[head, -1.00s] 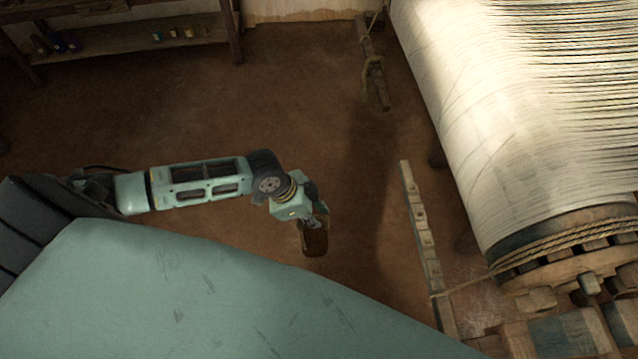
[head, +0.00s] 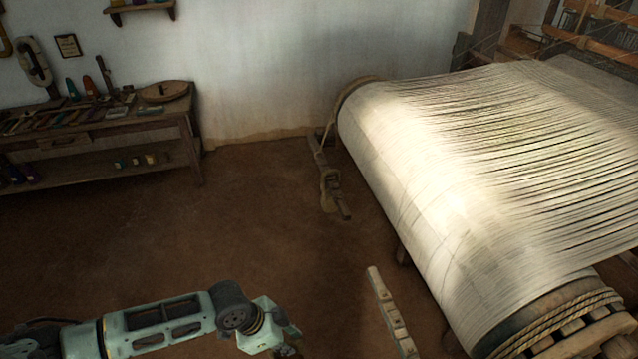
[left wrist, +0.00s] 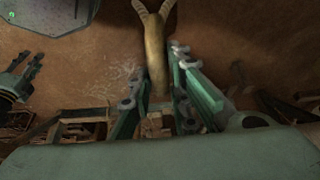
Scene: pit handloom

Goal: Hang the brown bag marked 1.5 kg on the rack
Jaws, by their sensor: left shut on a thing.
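My left gripper (left wrist: 158,72) is shut on a brown thing (left wrist: 155,45) in the left wrist view. It is long and smooth, with two curved, horn-like ends at the top, and passes between the green fingers. It looks like the brown bag seen edge-on; no weight mark shows. In the head view my left gripper (head: 287,350) is at the bottom edge, mostly cut off, and the bag is out of frame. What seems to be my right gripper (left wrist: 28,72) is at the left of the left wrist view, too small to read. I cannot make out the rack for certain.
A loom with a wide white warp roll (head: 430,190) fills the right. A notched wooden bar (head: 390,312) stands beside it, and a roped wooden post (head: 328,180) lies farther back. A workbench (head: 100,128) with tools stands at the back left. The brown floor between is clear.

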